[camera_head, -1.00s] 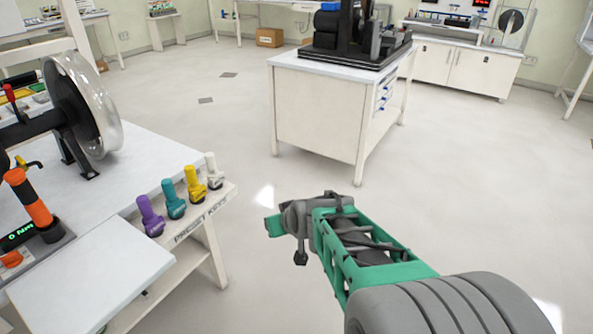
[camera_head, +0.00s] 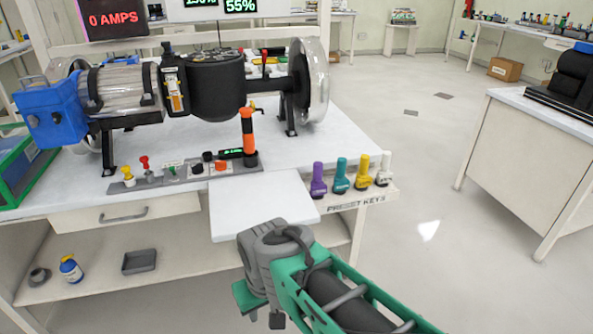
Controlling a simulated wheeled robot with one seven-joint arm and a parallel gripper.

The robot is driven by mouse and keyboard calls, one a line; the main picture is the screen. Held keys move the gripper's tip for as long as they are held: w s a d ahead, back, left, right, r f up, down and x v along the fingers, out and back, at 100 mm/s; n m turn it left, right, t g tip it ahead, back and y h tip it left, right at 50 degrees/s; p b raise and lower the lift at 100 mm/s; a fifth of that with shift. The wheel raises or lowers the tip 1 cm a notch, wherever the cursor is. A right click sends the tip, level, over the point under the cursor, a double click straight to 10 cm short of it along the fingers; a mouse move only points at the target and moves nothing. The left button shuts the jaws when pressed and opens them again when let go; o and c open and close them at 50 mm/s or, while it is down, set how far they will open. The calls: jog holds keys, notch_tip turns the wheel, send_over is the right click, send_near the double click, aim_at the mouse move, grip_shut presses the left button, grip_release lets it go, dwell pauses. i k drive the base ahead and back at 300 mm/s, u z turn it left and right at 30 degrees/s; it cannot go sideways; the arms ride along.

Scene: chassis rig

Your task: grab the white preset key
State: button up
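The white preset key (camera_head: 384,170) stands upright at the right end of a row on the PRESET KEYS rack (camera_head: 345,203), at the right side of the bench. To its left stand the yellow key (camera_head: 362,172), teal key (camera_head: 341,176) and purple key (camera_head: 318,180). My gripper (camera_head: 258,305) is in the lower middle of the picture, in front of the bench, below and left of the keys and apart from them. Its fingers are turned away or hidden, so I cannot tell whether they are open. No key is in it.
A white panel (camera_head: 262,203) juts from the bench front, just behind my wrist. The bench (camera_head: 180,190) carries a motor rig with a clear wheel (camera_head: 312,85) and an orange-black lever (camera_head: 248,138). A second white cabinet (camera_head: 520,165) stands at right. Open floor lies between.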

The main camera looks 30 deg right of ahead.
aim_at(384, 176)
jog(key=u, duration=2.25)
jog(key=k, duration=0.9)
jog(key=z, duration=1.7)
jog(key=i, duration=0.5)
